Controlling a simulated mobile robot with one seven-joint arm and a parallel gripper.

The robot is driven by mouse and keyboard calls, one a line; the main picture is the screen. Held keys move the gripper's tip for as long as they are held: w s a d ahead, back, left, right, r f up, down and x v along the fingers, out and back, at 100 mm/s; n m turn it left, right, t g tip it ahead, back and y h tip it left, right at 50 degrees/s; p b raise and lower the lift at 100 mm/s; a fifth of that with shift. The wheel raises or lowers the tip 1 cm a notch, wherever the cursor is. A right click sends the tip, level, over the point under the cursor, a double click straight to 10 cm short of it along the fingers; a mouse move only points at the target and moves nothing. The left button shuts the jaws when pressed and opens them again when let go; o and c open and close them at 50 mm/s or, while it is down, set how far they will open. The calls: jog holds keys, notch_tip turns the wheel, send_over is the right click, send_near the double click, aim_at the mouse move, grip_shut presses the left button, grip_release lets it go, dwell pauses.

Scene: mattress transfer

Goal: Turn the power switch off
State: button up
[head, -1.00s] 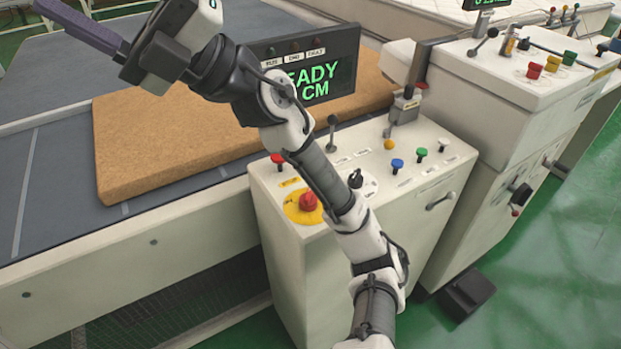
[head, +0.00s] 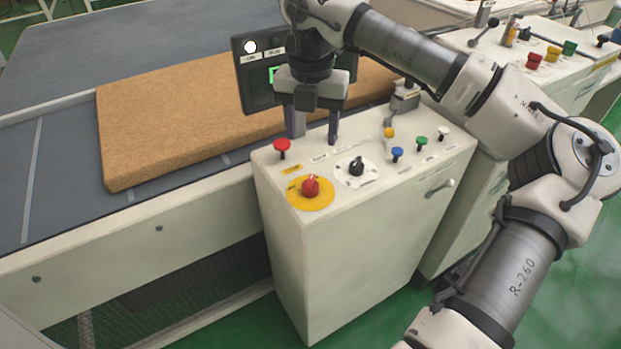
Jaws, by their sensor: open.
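The control cabinet (head: 350,240) has a sloped top panel. A red knob on a round yellow plate (head: 323,201) is at its front left. A black rotary switch (head: 356,166) on a white plate is right of it. The labels are too small to read, so I cannot tell which one is the power switch. My gripper (head: 314,138) points down over the panel's back edge, behind both knobs. Its two fingers are apart with nothing seen between them. It touches neither knob. A lever seen there earlier is hidden around the right finger.
A red mushroom button (head: 282,147) is left of my gripper. Blue (head: 397,154), green and white buttons and a yellow knob (head: 389,132) are to the right. A brown mattress (head: 190,125) lies on the grey table.

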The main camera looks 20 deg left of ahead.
aim_at(310, 180)
notch_tip(310, 180, down, 13)
jog(key=p, duration=0.3)
jog(key=shift+a+f, duration=0.1)
jog(key=c, duration=1)
